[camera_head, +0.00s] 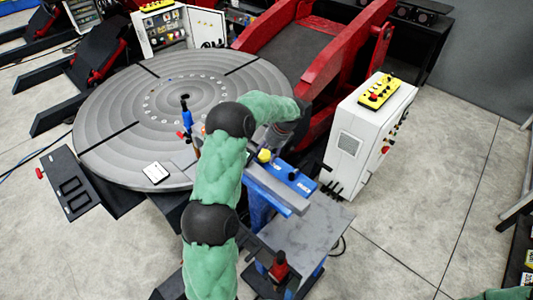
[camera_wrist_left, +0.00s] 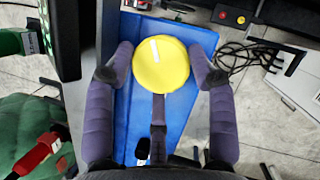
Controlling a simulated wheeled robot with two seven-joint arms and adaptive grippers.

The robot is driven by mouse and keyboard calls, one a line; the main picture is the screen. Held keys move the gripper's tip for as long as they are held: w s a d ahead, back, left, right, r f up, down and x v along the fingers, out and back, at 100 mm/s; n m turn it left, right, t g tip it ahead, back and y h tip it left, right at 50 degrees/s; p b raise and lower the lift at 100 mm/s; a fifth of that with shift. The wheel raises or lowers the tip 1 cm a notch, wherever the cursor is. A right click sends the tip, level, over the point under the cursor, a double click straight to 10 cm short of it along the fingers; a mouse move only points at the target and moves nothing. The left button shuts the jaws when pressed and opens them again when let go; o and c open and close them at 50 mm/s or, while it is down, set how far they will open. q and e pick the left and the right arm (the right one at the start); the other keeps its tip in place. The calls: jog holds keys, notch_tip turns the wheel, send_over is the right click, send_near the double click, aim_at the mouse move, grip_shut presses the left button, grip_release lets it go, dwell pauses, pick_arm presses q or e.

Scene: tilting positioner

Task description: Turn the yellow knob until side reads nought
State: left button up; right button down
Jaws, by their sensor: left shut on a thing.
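The yellow knob (camera_wrist_left: 163,65) is round, with a short white mark tilted slightly left of straight up in the left wrist view. It sits on a blue panel (camera_wrist_left: 203,45). In the head view, the knob (camera_head: 264,155) shows as a small yellow disc beside my green left arm, below the left gripper (camera_head: 272,150). The blue panel (camera_head: 281,165) carries small displays (camera_head: 292,175), too small to read. My right gripper is out of view.
A big grey round table (camera_head: 110,100) stands behind and left of the panel. A white control cabinet (camera_head: 350,140) with a yellow top box (camera_head: 379,91) stands right. A red frame (camera_head: 345,40) rises behind.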

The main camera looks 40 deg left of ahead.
pick_arm(q)
jog(key=m+t, duration=0.1)
jog(key=m, duration=0.1)
jog(key=m+t, duration=0.1)
jog(key=m, duration=0.2)
jog(key=shift+s+a+r+y, duration=0.2)
jog(key=shift+y, duration=0.2)
jog(key=shift+r+m+t, duration=0.1)
jog(key=shift+m+t, duration=0.5)
jog(key=shift+m, duration=0.9)
jog(key=shift+w+a+r+m, duration=0.1)
jog(key=shift+m, duration=0.2)
jog(key=o, duration=1.1)
jog(key=shift+f, duration=0.25)
jog(key=shift+d+r, duration=0.25)
jog(key=shift+r, duration=0.05)
jog(key=v, duration=1.1)
jog(key=shift+a+r, duration=0.15)
jog(key=shift+r, duration=0.05)
